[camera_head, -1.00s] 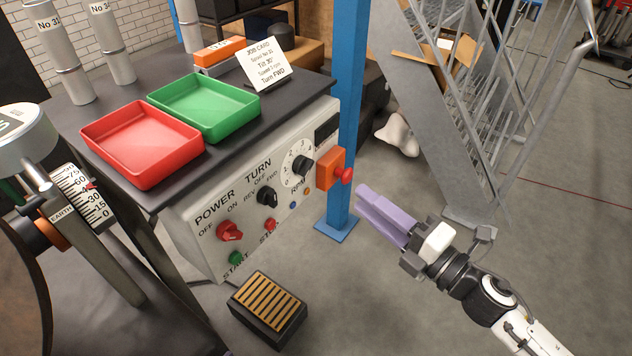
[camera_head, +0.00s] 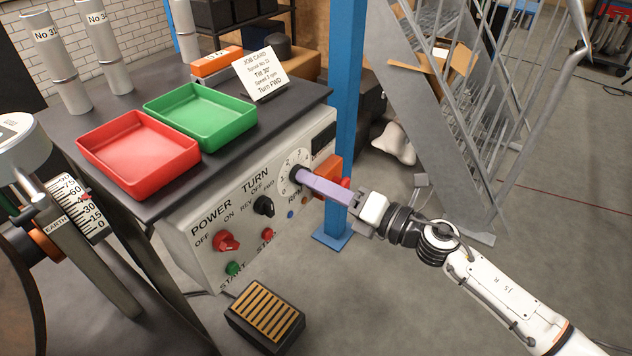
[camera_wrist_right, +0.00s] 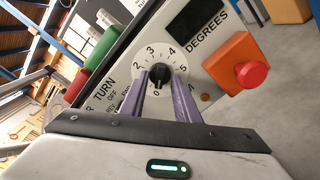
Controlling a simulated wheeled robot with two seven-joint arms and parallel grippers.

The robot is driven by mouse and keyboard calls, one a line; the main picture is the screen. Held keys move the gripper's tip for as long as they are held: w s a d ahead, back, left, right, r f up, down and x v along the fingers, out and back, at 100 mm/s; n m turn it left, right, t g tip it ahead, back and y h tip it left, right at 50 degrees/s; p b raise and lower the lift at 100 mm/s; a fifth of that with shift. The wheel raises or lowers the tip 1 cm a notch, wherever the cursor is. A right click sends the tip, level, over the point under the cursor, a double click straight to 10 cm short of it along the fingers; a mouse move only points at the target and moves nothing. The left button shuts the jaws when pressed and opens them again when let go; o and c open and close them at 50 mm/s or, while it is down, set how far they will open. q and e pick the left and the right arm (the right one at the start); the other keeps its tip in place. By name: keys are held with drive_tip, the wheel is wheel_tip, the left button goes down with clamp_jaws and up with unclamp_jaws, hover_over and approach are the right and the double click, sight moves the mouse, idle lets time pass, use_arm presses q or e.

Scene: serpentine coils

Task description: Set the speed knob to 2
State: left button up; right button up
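The speed knob (camera_wrist_right: 160,73) is black and sits on a white dial numbered 0 to 5 (camera_wrist_right: 163,54) on the control panel. In the right wrist view its pale mark seems to point down, towards 0. My right gripper (camera_head: 303,178) reaches the dial from the right, its purple fingers partly covering the knob in the head view. In the right wrist view the fingertips (camera_wrist_right: 160,80) are apart, one on each side of the knob. I cannot tell whether they touch it. My left gripper is not in view.
Right of the dial, an orange box with a red button (camera_wrist_right: 251,74) is close to my right fingers. The TURN knob (camera_head: 264,206) and red POWER knob (camera_head: 226,240) are to the left. Red (camera_head: 137,188) and green (camera_head: 200,145) trays stand above; a blue post (camera_head: 345,90) stands behind.

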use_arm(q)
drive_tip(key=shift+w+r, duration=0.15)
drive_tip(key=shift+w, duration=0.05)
use_arm(e)
drive_tip(key=shift+a, duration=0.1)
clamp_jaws()
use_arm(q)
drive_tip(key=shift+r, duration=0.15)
